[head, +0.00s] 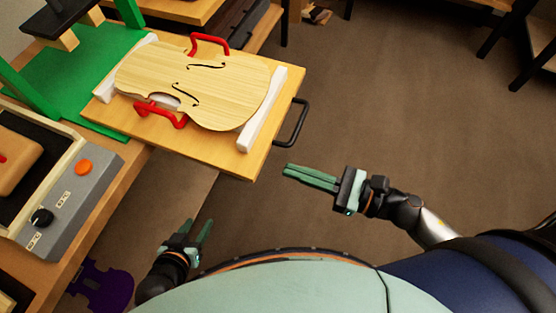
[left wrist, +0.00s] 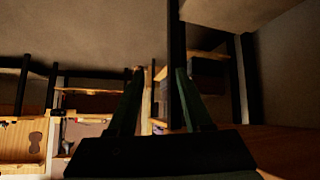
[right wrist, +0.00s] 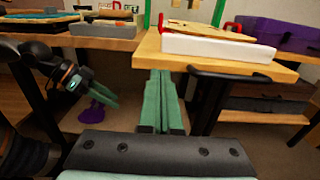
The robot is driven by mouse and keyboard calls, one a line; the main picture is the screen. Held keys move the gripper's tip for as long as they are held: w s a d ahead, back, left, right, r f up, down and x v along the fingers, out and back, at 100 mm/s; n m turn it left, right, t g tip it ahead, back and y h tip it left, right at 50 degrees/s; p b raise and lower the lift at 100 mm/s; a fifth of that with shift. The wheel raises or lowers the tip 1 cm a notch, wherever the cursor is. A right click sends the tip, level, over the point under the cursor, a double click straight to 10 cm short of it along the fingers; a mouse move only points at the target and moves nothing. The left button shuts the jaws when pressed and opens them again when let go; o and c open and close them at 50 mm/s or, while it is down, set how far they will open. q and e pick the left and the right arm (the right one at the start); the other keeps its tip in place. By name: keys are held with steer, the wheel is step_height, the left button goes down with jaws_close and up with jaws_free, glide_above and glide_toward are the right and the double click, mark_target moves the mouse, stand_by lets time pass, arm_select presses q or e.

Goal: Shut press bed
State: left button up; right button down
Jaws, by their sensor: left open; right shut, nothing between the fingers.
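The press bed (head: 225,154) is a wooden board pulled out from the green press frame (head: 70,82), jutting over the bench edge. A violin plate (head: 190,84) lies on it between white strips (head: 263,110), with red clamps (head: 210,44) at its sides. A black handle (head: 291,123) is on the bed's outer edge; it also shows in the right wrist view (right wrist: 230,74). My right gripper (head: 288,171) is shut and empty, below and just right of the handle, apart from it. My left gripper (head: 200,225) is open and empty, low near my body.
A grey control box (head: 75,205) with an orange button and black knob stands on the bench at left. A purple violin-shaped piece (head: 103,285) lies below the bench. Open brown floor (head: 400,90) extends right of the bed.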

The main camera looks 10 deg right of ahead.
mark_target(263, 161)
steer(key=x, duration=0.3)
steer(key=shift+w+a+r+p, duration=0.1)
steer(key=shift+w+a+p, duration=0.05)
steer(key=shift+p, duration=0.2)
steer(key=shift+w+a, duration=0.15)
steer(key=shift+a, duration=0.2)
arm_select(q)
steer(key=shift+s+a+r, duration=0.2)
steer(key=shift+s+a, duration=0.05)
steer(key=shift+a, duration=0.25)
